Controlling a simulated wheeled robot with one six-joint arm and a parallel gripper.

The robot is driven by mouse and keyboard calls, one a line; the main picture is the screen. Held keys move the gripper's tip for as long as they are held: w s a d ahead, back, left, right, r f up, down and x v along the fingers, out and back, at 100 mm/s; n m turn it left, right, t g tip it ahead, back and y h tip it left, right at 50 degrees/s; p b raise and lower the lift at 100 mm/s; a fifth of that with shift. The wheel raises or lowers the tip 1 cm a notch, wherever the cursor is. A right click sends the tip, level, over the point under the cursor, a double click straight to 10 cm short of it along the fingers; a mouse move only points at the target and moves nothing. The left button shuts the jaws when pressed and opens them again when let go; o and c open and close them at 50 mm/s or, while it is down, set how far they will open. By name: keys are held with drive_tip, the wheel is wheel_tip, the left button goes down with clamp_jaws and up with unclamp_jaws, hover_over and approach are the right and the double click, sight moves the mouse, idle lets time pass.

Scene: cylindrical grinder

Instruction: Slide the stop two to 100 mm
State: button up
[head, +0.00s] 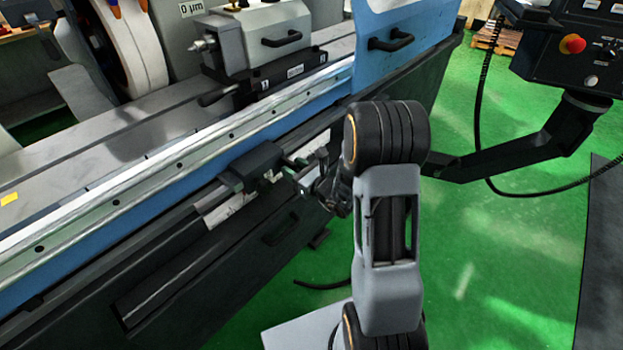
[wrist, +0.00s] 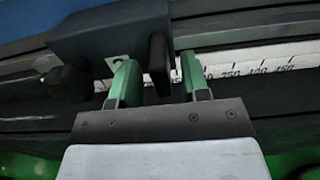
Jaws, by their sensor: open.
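Stop two is a dark block marked "2" (wrist: 110,38) on the rail along the front of the grinder. It also shows in the head view (head: 257,163), left of my gripper. A black upright tab (wrist: 159,65) on the stop stands between my green fingertips. My gripper (wrist: 160,80) is open, with a finger on each side of the tab and gaps visible. A white scale (wrist: 275,62) runs behind the fingers; its numbers to the right look like 350, 400 and 450. The stop and fingers hide part of the scale, and the stop's exact reading is hidden.
A dark round knob (wrist: 68,84) sits at the stop's lower left. In the head view the rail (head: 165,243) continues left along the machine front. A blue door with a handle (head: 390,40) rises above right. A control panel (head: 570,45) hangs at the right. Green floor is open in front.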

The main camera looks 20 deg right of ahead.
drive_tip(key=p+v, duration=0.2)
drive_tip(key=v, duration=1)
drive_tip(key=shift+s+p, duration=0.3)
drive_tip(key=shift+d, duration=0.1)
